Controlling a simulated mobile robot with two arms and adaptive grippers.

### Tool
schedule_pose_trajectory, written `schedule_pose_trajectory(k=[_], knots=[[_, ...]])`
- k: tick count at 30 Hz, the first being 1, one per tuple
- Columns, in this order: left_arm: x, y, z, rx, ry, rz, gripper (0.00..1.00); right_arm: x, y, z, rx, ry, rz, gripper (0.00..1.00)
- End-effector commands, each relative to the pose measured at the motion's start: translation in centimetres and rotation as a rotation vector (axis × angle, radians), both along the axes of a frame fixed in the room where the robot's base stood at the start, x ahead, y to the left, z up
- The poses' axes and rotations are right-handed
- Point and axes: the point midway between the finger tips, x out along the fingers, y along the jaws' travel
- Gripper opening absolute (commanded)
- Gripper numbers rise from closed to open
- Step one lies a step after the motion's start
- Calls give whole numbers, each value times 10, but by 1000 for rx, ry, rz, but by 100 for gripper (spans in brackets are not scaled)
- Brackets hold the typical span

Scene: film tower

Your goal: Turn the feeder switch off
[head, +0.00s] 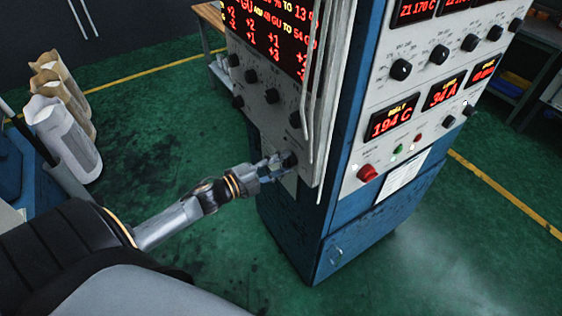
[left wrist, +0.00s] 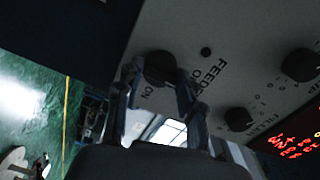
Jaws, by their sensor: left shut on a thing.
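The feeder switch (left wrist: 160,67) is a round black knob on a grey panel, with FEEDER, OFF and ON lettering beside it in the left wrist view. It also shows at the lower corner of the panel in the head view (head: 290,159). My left gripper (head: 277,163) reaches it from the left and is shut on the knob, one finger on each side. In the left wrist view its two fingers (left wrist: 158,80) straddle the knob. The fingers partly cover the knob, and I cannot tell which mark it points to. My right gripper is not in view.
The blue cabinet (head: 290,225) stands on a green floor. Other black knobs (head: 272,96) sit above the switch. A red button (head: 367,173) and displays (head: 391,120) are on the right-hand face. Vertical pale bars (head: 311,125) run close to the gripper's right. Pale bags (head: 62,135) stand at left.

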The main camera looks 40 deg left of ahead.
Motion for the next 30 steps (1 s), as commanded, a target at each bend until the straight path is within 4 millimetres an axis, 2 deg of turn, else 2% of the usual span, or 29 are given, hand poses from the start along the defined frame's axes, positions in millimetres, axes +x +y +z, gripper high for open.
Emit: schedule_pose_trajectory(k=[17,18,21,30], knots=[[1,1,1,-35,11,1,7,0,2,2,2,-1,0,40],[1,1,1,-35,11,1,40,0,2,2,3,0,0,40],[1,1,1,-34,11,1,59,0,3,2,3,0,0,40],[0,0,0,-34,13,1,59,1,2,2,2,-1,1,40]])
